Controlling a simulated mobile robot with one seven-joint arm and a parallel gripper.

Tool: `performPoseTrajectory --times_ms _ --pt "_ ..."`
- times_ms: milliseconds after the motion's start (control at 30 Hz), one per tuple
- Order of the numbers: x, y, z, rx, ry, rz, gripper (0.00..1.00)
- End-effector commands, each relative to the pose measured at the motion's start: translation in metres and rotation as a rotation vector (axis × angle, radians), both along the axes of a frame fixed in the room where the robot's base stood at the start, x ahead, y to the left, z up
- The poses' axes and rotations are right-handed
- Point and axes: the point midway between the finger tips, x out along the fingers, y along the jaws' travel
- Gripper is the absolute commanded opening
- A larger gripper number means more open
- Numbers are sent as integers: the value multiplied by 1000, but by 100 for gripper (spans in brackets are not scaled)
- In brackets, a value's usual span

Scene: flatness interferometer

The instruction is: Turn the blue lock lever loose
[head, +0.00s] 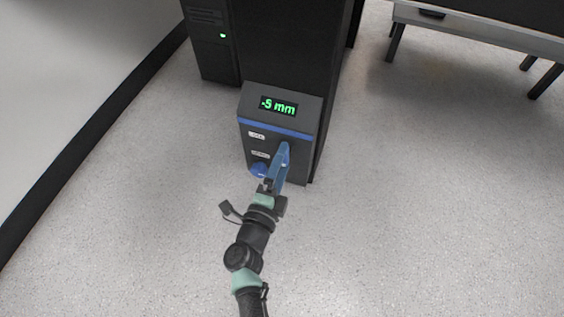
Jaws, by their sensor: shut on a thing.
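The blue lock lever (282,154) is on the front face of a dark grey control box (297,160), right of its middle. It slants down and a little left from its upper end. My gripper (271,184) comes from below and is shut on the lower end of the lever. The fingertips are small and partly hidden by my wrist. A round blue knob (258,170) sits just left of the gripper, partly covered. The box's display (279,106) reads -9 mm or -5 mm in green; the digit is hard to tell.
A tall black cabinet (290,45) stands right behind the box. A dark unit with a green light (222,36) is at its left. A bench (480,38) stands at the upper right. A pale wall with black skirting runs along the left. The floor (420,200) is clear in front and right.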

Motion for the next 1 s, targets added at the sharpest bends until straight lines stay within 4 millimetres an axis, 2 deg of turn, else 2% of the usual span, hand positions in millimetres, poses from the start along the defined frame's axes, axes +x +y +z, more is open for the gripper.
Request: performPoseTrajectory --times_ms 500,533,567,600,867,1000 --pt "-2 2 -2 18 -3 4 34" --pt "-2 2 -2 17 -2 4 92" --pt "-2 2 -2 18 -3 4 97" --pt "-2 2 -2 18 -3 4 100" --pt "-2 1 0 18 -4 2 100" --pt "-16 6 1 18 0 5 100"
